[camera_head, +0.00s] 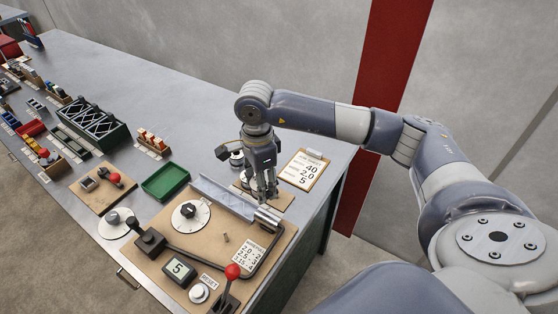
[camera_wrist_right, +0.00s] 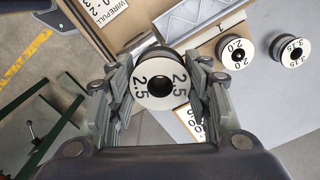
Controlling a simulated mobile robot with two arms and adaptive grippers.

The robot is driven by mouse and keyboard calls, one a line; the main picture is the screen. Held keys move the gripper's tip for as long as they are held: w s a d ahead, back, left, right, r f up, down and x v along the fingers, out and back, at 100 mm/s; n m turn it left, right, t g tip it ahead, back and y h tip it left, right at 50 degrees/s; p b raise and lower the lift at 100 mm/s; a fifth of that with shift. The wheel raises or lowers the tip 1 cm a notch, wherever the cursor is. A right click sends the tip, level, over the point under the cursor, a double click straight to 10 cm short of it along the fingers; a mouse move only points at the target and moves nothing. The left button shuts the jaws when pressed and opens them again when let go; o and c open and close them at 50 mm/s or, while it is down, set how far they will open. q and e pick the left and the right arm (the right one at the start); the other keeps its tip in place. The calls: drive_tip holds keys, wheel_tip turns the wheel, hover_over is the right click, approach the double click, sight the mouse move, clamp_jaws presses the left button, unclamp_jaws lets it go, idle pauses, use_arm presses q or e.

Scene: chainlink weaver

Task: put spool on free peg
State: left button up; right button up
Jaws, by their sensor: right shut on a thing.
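My right gripper (camera_head: 264,192) points down over the back right of the bench, beside the wire-pull board. In the right wrist view, my right gripper (camera_wrist_right: 160,90) is shut on a black spool with a white face marked 2.5 (camera_wrist_right: 161,98). A spool marked 2.0 (camera_wrist_right: 236,52) stands on a brown base (camera_wrist_right: 222,28) to its right. A spool marked 3.15 (camera_wrist_right: 291,48) stands farther right. A small upright post (camera_head: 225,237) shows bare on the board; I cannot tell whether it is the free peg. My left gripper is not in view.
The wire-pull board (camera_head: 200,245) carries a dial (camera_head: 190,214), a display reading 5 (camera_head: 179,269) and a red-knobbed lever (camera_head: 232,272). A job ticket clipboard (camera_head: 304,169) lies right of the gripper. A green tray (camera_head: 165,181) and several bins stand to the left.

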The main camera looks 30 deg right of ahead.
drive_tip(key=w+d+m, duration=0.1)
drive_tip(key=d+m, duration=0.1)
drive_tip(key=m, duration=0.1)
drive_tip(key=w+d+f+m+p, duration=0.1)
drive_tip(key=d+m, duration=0.1)
drive_tip(key=m, duration=0.2)
drive_tip(key=w+d+f+m+p, duration=0.1)
drive_tip(key=d+m, duration=0.1)
drive_tip(key=m, duration=0.2)
drive_tip(key=shift+w+d+f, duration=0.15)
drive_tip(key=shift+w+d, duration=0.1)
drive_tip(key=shift+w, duration=0.05)
drive_tip(key=shift+d+f+m, duration=0.2)
drive_tip(key=shift+d+m, duration=0.1)
drive_tip(key=shift+m, duration=0.1)
drive_tip(key=shift+w+a+f, duration=0.1)
drive_tip(key=shift+f, duration=0.3)
drive_tip(key=shift+f+b, duration=1.2)
drive_tip(key=shift+f, duration=0.7)
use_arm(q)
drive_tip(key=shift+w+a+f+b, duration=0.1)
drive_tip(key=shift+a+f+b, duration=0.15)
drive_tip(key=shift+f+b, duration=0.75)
use_arm(e)
drive_tip(key=shift+f, duration=1.45)
drive_tip(key=o, duration=1.4)
